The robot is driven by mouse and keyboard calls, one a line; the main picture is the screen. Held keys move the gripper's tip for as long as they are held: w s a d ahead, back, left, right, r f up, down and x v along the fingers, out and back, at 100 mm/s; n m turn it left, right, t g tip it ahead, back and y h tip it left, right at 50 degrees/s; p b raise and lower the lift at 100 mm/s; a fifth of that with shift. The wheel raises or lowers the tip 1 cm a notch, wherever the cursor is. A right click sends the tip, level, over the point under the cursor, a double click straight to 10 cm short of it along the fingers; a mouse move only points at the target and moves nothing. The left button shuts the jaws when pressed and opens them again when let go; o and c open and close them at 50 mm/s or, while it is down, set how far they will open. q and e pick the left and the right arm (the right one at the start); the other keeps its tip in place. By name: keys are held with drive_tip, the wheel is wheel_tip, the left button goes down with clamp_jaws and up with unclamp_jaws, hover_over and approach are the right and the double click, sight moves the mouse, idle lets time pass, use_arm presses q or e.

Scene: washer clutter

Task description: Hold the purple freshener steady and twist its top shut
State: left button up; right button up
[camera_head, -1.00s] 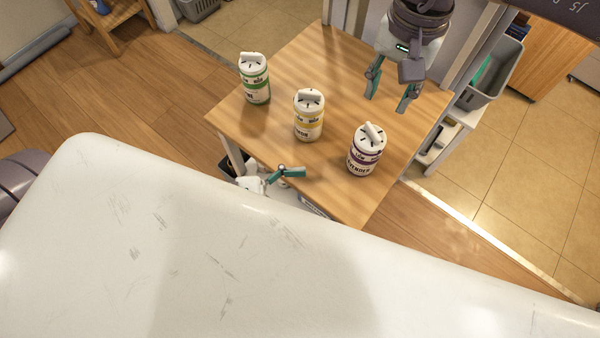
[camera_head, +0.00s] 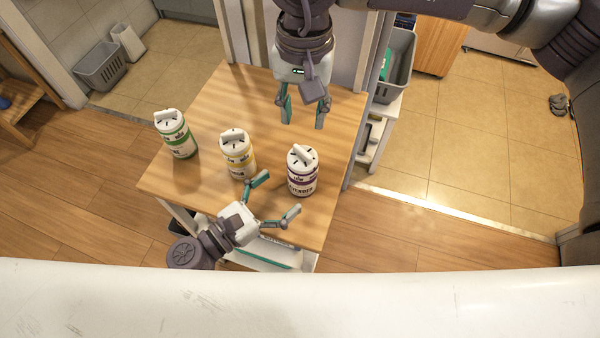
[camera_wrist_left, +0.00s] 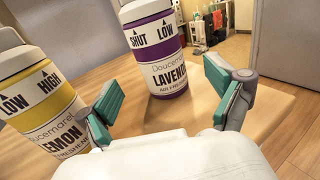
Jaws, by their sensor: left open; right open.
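The purple freshener (camera_head: 302,172) stands upright at the right side of the wooden table (camera_head: 215,203), its white top (camera_head: 303,155) with a raised grip bar. In the left wrist view the purple freshener (camera_wrist_left: 158,50) is ahead, between the fingers, with "SHUT" and "LOW" marks on its upper part. My left gripper (camera_head: 279,198) is open and empty at the table's front edge, its fingers pointing toward the purple freshener and apart from it. It also shows in the left wrist view (camera_wrist_left: 170,100). My right gripper (camera_head: 304,108) is open and empty, pointing down behind the purple freshener.
A yellow freshener (camera_head: 238,155) stands left of the purple one, close to my left gripper; it is also near in the left wrist view (camera_wrist_left: 35,90). A green freshener (camera_head: 176,134) stands farther left. A grey bin (camera_head: 396,65) is beyond the table's right edge.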

sight(291, 183)
use_arm(q)
drive_tip(key=x, duration=0.6)
drive_tip(key=shift+d, duration=0.1)
drive_tip(key=c, duration=1.4)
drive_tip(key=shift+o, duration=0.2)
